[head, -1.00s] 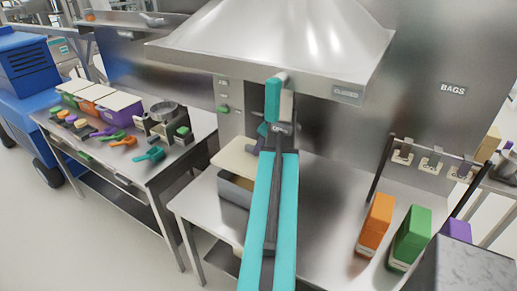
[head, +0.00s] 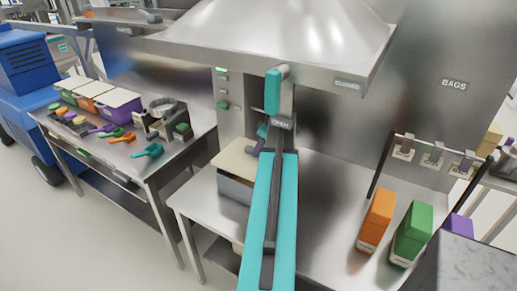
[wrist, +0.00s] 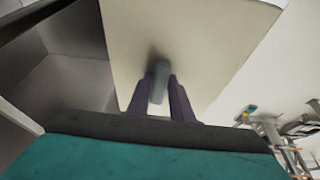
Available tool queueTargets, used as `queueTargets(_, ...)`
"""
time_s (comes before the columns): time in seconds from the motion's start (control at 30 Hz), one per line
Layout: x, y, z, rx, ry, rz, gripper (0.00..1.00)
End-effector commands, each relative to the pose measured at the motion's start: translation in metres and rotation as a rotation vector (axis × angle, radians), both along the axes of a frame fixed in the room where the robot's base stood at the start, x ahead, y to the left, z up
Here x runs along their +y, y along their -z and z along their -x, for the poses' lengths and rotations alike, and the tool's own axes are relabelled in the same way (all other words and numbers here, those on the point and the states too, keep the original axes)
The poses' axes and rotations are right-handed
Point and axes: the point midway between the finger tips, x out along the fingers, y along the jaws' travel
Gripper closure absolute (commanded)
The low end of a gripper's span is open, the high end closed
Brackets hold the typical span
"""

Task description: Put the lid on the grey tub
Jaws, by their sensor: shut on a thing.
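The cream lid (head: 234,158) is over the grey tub (head: 234,188) on the steel table, left of my arm in the head view. The lid hides the tub's opening; whether it sits flush on the rim cannot be told. In the wrist view the lid (wrist: 185,40) fills the upper middle, with a grey handle (wrist: 159,78) standing on it. My gripper (wrist: 162,92) has its dark fingers on both sides of this handle, shut on it. In the head view my arm hides part of the lid, the tub and most of the gripper.
A steel hood (head: 275,35) hangs above the table (head: 325,190). Orange (head: 376,220) and green (head: 411,232) boxes stand to the right. A side table at left holds lidded bins (head: 118,103) and several coloured tools. The table between my arm and the orange box is clear.

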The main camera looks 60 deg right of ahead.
Motion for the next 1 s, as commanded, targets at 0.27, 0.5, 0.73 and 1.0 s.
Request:
queueTargets(0.27, 0.0, 0.021, 0.0, 0.0, 0.0, -0.001, 1.0)
queueTargets(0.5, 0.0, 0.031, 0.0, 0.0, -0.001, -0.001, 1.0)
queueTargets(0.73, 0.0, 0.033, 0.0, 0.0, -0.001, 0.0, 1.0)
queueTargets(1.0, 0.0, 0.033, 0.0, 0.0, -0.001, 0.0, 1.0)
